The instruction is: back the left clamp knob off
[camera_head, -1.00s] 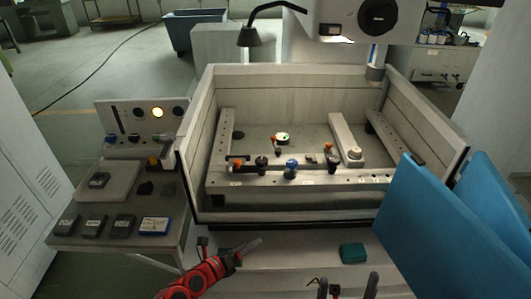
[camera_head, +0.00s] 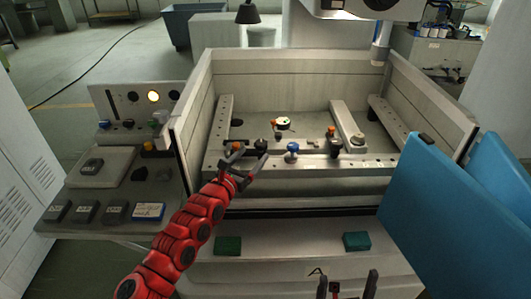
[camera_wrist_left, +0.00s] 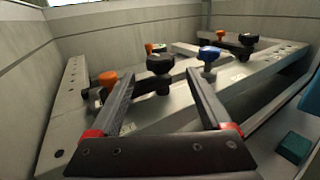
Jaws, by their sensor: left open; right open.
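The left clamp knob appears to be the black knob (camera_head: 261,144) at the left of the front rail (camera_head: 316,160). In the left wrist view this black knob (camera_wrist_left: 160,64) stands upright on its post, between and just beyond the fingertips. My left gripper (camera_head: 250,160) is open and empty at the front of the rail, its fingers pointing at the knob; I cannot tell whether they touch it. An orange knob (camera_wrist_left: 108,78) stands close to the left finger. A blue knob (camera_wrist_left: 208,54) stands to the right. My right gripper (camera_head: 348,282) is open and empty at the bottom edge.
The tank's front wall (camera_head: 300,188) lies below the rail. Another black knob (camera_head: 333,149) is further right. Two teal blocks, left (camera_head: 228,245) and right (camera_head: 357,241), lie on the ledge in front. Blue panels (camera_head: 440,205) stand at right. A control panel (camera_head: 138,105) stands at left.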

